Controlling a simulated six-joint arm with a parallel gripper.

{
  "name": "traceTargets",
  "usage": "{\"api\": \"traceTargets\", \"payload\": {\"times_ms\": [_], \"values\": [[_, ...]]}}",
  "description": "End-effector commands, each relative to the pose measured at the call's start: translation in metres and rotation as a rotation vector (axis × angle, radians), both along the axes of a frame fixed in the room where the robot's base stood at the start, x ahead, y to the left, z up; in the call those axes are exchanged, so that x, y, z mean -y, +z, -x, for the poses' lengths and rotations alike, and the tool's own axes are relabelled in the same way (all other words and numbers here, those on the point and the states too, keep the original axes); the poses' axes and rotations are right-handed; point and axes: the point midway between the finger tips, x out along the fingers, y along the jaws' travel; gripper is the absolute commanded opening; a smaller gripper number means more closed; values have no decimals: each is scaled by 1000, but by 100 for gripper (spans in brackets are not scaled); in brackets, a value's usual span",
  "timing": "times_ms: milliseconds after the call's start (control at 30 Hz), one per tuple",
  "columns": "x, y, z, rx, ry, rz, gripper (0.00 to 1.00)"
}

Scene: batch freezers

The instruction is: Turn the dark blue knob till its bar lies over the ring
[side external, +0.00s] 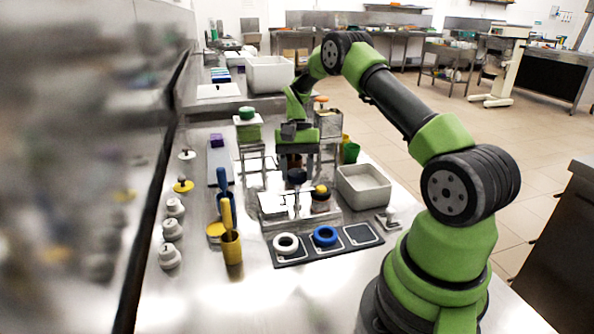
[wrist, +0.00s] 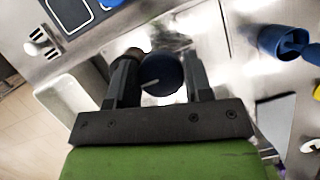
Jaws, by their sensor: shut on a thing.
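The dark blue knob (side external: 297,176) sits below my gripper (side external: 296,158), over a pale metal plate (side external: 272,207). In the wrist view the round knob (wrist: 165,72) is between the two fingers of my gripper (wrist: 160,82), which are shut on its sides. A short light bar on the knob points to the lower left in that view. I cannot make out a ring mark beside the knob.
A yellow-topped dark piece (side external: 320,194) stands close right of the knob. A grey open bin (side external: 363,187) is farther right. A yellow cup (side external: 232,248) with a tool, a blue-handled tool and several white knobbed pieces stand left. The counter's front left is clear.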

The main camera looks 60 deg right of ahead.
Motion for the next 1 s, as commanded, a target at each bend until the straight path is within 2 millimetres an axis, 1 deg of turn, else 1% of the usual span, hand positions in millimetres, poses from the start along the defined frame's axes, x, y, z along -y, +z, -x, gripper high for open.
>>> {"api": "traceTargets", "payload": {"times_ms": [333, 367, 400, 433, 467, 767, 867, 1000], "values": [[-1, 1, 0, -2, -1, -2, 23], [-1, 1, 0, -3, -2, -3, 53], [-1, 1, 0, -3, -2, -3, 62], [-1, 1, 0, -2, -1, -2, 69], [-1, 1, 0, -2, -1, -2, 72], [1, 2, 0, -1, 0, -1, 72], [4, 9, -2, 2, 1, 0, 72], [11, 31, -7, 3, 1, 3, 72]]}}
